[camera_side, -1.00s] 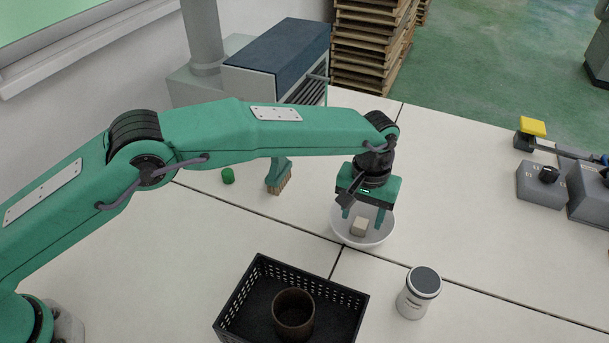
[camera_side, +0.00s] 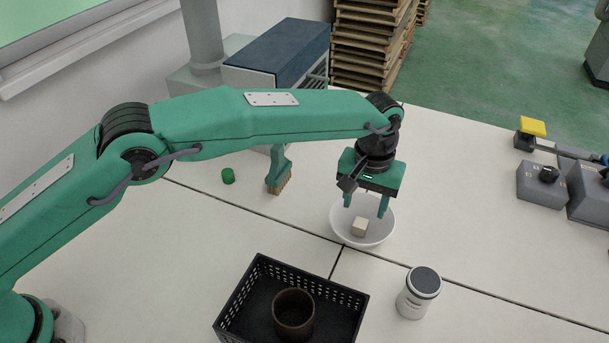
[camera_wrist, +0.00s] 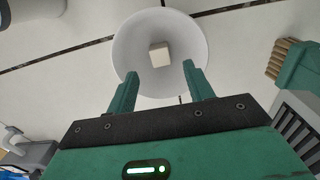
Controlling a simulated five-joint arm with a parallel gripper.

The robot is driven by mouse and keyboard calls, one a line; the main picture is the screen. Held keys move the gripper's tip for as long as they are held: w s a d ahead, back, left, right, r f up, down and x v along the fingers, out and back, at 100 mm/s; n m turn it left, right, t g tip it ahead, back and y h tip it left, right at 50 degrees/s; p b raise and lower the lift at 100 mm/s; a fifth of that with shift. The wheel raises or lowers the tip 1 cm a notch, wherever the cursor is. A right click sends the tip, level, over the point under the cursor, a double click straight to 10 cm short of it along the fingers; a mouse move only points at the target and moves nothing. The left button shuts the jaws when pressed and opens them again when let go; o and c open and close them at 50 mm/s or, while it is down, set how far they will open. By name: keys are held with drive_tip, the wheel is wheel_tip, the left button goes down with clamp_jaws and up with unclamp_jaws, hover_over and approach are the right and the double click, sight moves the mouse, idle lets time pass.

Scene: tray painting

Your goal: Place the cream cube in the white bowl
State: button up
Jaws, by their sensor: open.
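The cream cube (camera_side: 359,226) lies inside the white bowl (camera_side: 384,232) on the table. In the wrist view the cube (camera_wrist: 159,55) rests within the bowl (camera_wrist: 130,45), apart from the fingers. My gripper (camera_side: 364,205) is open and empty above the bowl. Its two fingertips also show in the wrist view (camera_wrist: 160,72), spread apart at the near side of the bowl.
A black crate (camera_side: 237,301) holding a dark brown cup (camera_side: 293,314) stands in front. A white jar (camera_side: 418,293) with a grey lid stands at the right. A brush (camera_side: 279,172) and a green cylinder (camera_side: 228,176) are behind, to the left.

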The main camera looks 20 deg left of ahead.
sight(359, 221)
drive_tip(key=shift+r, duration=1.8)
drive_tip(key=shift+a+r, duration=0.1)
drive_tip(key=s+a+r+t+h, duration=0.1)
drive_tip(key=s+a+r, duration=0.1)
drive_tip(key=a+r, duration=0.85)
drive_tip(key=s+a+r+t, duration=0.1)
drive_tip(key=s+a+r, duration=0.2)
drive_tip(key=a+r, duration=0.8)
drive_tip(key=s+a+f+t, duration=0.2)
drive_tip(key=s+a, duration=0.8)
drive_tip(key=a, duration=0.4)
drive_tip(key=s+a+f, duration=0.3)
drive_tip(key=s, duration=0.2)
drive_tip(key=s+a+f+t+y, duration=0.1)
drive_tip(key=s+a+f, duration=0.1)
drive_tip(key=s, duration=0.4)
drive_tip(key=shift+s+a+f+t, duration=0.3)
drive_tip(key=shift+a+f, duration=0.1)
drive_tip(key=shift+a, duration=0.25)
